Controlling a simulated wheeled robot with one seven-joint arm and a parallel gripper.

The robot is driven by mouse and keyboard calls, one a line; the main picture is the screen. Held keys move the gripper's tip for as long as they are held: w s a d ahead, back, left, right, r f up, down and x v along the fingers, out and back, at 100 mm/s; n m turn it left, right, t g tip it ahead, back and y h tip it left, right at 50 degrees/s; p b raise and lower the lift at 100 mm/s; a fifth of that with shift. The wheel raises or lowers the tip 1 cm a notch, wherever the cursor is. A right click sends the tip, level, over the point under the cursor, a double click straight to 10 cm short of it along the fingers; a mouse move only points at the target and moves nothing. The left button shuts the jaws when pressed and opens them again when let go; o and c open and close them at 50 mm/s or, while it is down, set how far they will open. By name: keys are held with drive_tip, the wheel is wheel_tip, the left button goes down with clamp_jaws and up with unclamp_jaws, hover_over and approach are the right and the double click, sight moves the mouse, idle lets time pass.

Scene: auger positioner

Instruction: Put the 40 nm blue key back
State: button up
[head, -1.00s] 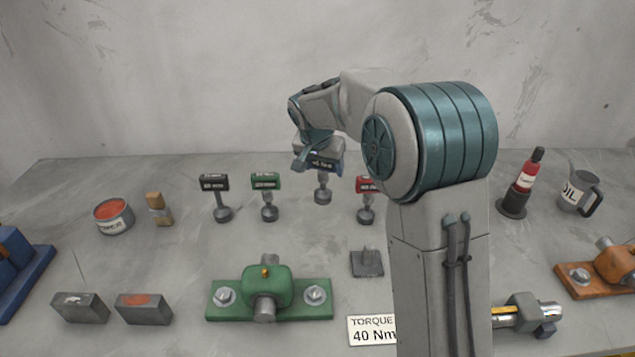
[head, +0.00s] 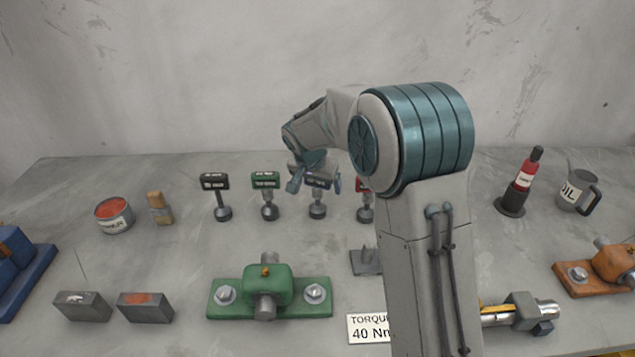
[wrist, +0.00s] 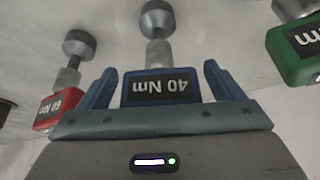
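The blue 40 Nm key (head: 318,199) stands upright in the row of keys in the head view, between the green key and the red key. In the wrist view its blue head (wrist: 160,87) shows the label "40 Nm" upside down, with its grey shaft and round foot beyond. My gripper (head: 317,184) is around the key's head. Its two fingers are spread, with a gap on each side of the head in the wrist view (wrist: 158,86), so it is open. My arm hides part of the red key (head: 365,206).
The green key (head: 267,194) and black key (head: 217,196) stand to the left. The red 60 Nm key (wrist: 48,112) and green key (wrist: 295,50) flank the gripper closely in the wrist view. A green fixture (head: 268,297) and a "TORQUE 40 Nm" sign (head: 368,329) are nearer.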

drive_tip(key=shift+s+a+r, duration=0.1)
drive_tip(key=shift+r, duration=0.35)
drive_tip(key=b+v, duration=0.1)
drive_tip(key=v, duration=1)
drive_tip(key=s+d+r+n, duration=0.1)
drive_tip(key=s+d+n, duration=0.1)
drive_tip(key=s+d, duration=1)
drive_tip(key=s+d+f+n+y, duration=0.1)
drive_tip(key=s+f, duration=0.1)
drive_tip(key=s, duration=0.6)
drive_tip(key=s+d+f+n+g, duration=0.1)
drive_tip(key=s+f, duration=0.2)
drive_tip(key=s, duration=0.6)
drive_tip(key=shift+s+d+f+y, duration=0.25)
drive_tip(key=shift+s+y, duration=0.1)
drive_tip(key=shift+y, duration=0.05)
